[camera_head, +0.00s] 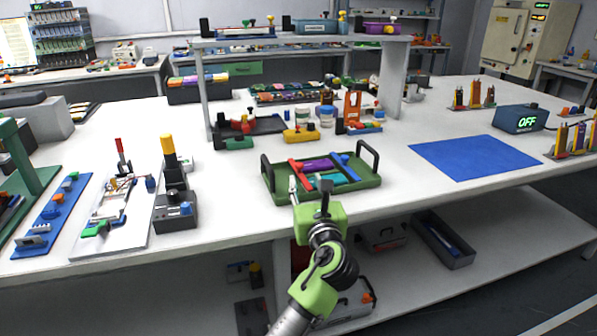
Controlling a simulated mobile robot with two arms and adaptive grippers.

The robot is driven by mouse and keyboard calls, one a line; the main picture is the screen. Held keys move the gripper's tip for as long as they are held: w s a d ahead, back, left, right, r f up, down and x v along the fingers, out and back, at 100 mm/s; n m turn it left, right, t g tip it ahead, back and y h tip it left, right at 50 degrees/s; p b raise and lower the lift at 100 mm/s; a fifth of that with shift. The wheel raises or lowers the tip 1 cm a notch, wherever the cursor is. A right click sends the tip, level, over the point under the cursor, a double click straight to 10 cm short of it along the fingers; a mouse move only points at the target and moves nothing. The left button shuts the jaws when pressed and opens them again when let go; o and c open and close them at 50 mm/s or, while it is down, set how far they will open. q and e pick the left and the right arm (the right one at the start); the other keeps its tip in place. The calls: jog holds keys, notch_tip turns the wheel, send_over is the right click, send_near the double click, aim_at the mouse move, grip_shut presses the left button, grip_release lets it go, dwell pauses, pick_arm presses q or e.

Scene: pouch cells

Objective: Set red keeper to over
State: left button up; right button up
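A green tray (270,182) with dark upright handles stands near the front edge of the table, right of the picture's middle. A red bar (296,165), which looks like the red keeper, lies at the left of the tray's inside. A purple piece (318,164) and a teal piece (322,181) lie beside it, with a blue bar (351,169) to their right. My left gripper (308,188) is at the tray's front side, over its near edge, and hides part of it. Whether its fingers are apart or touch anything is unclear. My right gripper is out of view.
A raised shelf (300,40) on posts stands behind the tray. A yellow block (299,135) and other small items lie behind it. A blue mat (470,157) is bare at the right. Fixtures, including a white board (120,215), fill the left.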

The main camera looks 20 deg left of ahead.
aim_at(300, 167)
pick_arm(q)
jog(key=b+x, duration=0.1)
jog(key=x, duration=0.6)
jog(key=shift+w+a, duration=0.15)
jog(key=shift+w, duration=0.1)
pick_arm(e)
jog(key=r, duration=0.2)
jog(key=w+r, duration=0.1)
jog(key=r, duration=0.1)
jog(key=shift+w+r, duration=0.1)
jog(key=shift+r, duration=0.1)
pick_arm(q)
grip_shut()
